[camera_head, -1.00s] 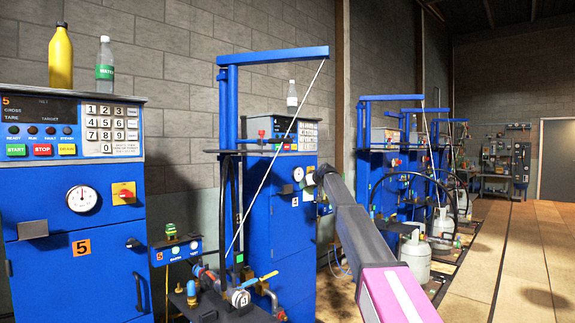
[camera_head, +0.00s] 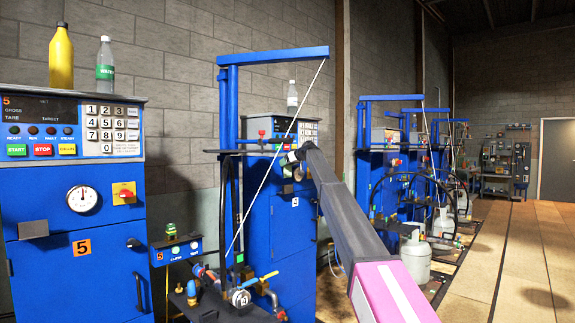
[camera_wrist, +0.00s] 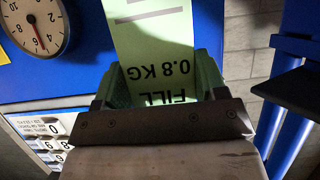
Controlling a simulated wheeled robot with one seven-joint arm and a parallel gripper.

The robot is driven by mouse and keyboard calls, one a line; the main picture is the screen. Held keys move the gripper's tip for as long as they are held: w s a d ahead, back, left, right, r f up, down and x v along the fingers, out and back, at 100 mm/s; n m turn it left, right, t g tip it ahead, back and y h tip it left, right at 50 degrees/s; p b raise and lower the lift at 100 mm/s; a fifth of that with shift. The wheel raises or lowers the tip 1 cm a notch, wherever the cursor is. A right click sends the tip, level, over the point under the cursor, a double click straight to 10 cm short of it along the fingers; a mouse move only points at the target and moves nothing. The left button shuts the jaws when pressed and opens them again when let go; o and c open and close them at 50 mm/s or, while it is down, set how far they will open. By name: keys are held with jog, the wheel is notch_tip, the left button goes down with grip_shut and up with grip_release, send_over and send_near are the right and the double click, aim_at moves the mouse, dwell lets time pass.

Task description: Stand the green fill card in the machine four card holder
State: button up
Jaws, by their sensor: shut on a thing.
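The green fill card (camera_wrist: 155,30) is between the fingers of my gripper (camera_wrist: 162,84) in the wrist view. Its print, "FILL 0.8 KG", appears upside down there. In the head view my gripper (camera_head: 291,158) is small and dark, in front of the upper face of blue machine four (camera_head: 285,225), near its dial. The card is too small to make out clearly in that view. A small grey ledge (camera_head: 287,188) below my gripper looks like the machine four card holder. My gripper is above and apart from it.
Machine five (camera_head: 75,280) stands at the left, with its own grey ledge (camera_head: 33,229). A blue post frame (camera_head: 228,110) with a slanting rod stands just left of my gripper. A bottle (camera_head: 292,92) stands on machine four. Open floor (camera_head: 500,280) lies at the right.

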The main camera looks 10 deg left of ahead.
aim_at(288, 174)
jog(key=shift+f, duration=0.15)
jog(key=shift+f, duration=3.1)
jog(key=shift+f, duration=0.9)
jog(key=o, duration=1)
jog(key=shift+d, duration=0.15)
jog(key=v, duration=1)
jog(key=shift+s+d+r, duration=0.1)
jog(key=shift+s+d, duration=0.1)
jog(key=shift+s, duration=0.05)
